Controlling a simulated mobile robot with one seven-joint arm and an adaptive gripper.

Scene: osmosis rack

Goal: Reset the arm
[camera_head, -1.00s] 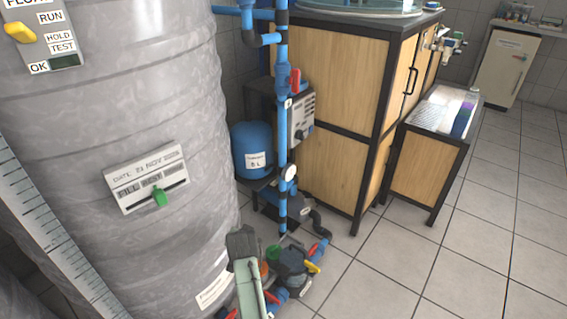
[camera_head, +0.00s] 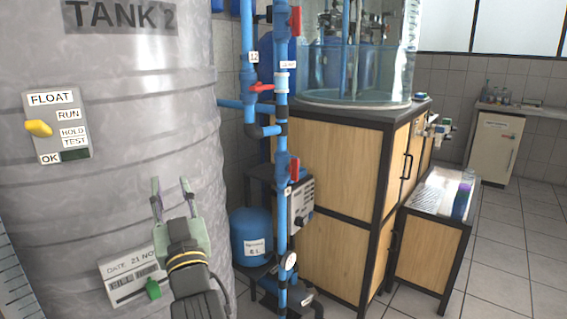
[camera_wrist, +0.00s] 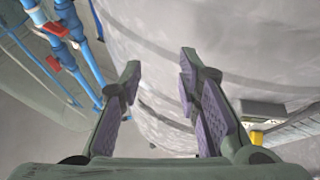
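My gripper (camera_head: 171,201) is raised in front of the large grey tank (camera_head: 120,190), with its two fingers pointing up and spread apart. The gripper also shows in the wrist view (camera_wrist: 158,85), where the purple finger pads stand apart with nothing between them. Behind the fingers in that view is the grey tank wall (camera_wrist: 230,40). In the head view, my arm partly hides the date label with its green slider (camera_head: 130,280) on the tank.
A float switch panel with a yellow lever (camera_head: 38,128) is on the tank at the left. Blue pipes with red valves (camera_head: 282,130) run vertically right of my gripper. A wood-panelled cabinet (camera_head: 335,200) stands further right. Tiled floor (camera_head: 500,225) is clear at the far right.

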